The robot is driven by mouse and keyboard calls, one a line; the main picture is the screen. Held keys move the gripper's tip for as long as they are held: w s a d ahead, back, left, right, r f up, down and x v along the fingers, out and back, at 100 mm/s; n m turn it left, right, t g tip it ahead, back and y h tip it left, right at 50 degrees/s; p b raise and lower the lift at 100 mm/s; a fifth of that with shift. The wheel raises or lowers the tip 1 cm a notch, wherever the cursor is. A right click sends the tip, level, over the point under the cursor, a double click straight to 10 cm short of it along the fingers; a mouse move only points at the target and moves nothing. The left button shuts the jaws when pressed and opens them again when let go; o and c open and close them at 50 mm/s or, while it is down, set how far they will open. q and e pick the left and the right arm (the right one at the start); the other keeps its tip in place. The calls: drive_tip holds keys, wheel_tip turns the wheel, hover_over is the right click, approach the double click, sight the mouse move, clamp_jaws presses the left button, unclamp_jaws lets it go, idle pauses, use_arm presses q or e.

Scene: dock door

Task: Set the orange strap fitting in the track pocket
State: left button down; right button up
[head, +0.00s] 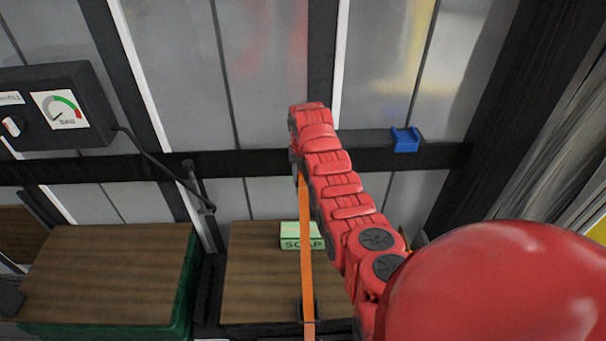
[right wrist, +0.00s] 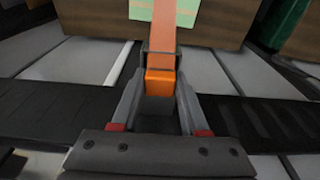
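The orange strap fitting (right wrist: 160,83) sits between the two fingers of my right gripper (right wrist: 161,76) in the right wrist view, and the fingers appear closed on its sides. The orange strap (head: 307,240) runs from it down over a brown carton in the head view. My right gripper (head: 297,164) is mostly hidden by my red arm there, at the dark horizontal track (head: 240,163) on the wall. The track also crosses the right wrist view (right wrist: 50,113), with dark slots on the right. I cannot tell which pocket is meant, or whether the fitting touches the track. My left gripper is not in view.
A blue bracket (head: 405,140) sits on the track to the right. A dark gauge box (head: 58,106) with a hanging cable is at the left. Wood-brown cartons (head: 110,270) stand below, and a green soap box (head: 302,230) rests on the middle one (head: 262,280).

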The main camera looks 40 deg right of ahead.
sight(303, 175)
drive_tip(key=o, duration=0.4)
drive_tip(key=shift+r, duration=0.1)
drive_tip(key=shift+r, duration=0.4)
drive_tip(key=r+b, duration=0.2)
drive_tip(key=r, duration=0.1)
drive_tip(key=r+b, duration=0.1)
drive_tip(key=shift+s+a+r, duration=0.15)
drive_tip(key=shift+s+r, duration=0.15)
drive_tip(key=shift+r, duration=0.05)
drive_tip(key=r+p, duration=0.1)
drive_tip(key=r, duration=0.1)
drive_tip(key=r+p, duration=0.1)
drive_tip(key=r, duration=0.1)
drive_tip(key=s+r+p, duration=0.1)
drive_tip(key=r+p, duration=0.1)
drive_tip(key=shift+a+r, duration=0.3)
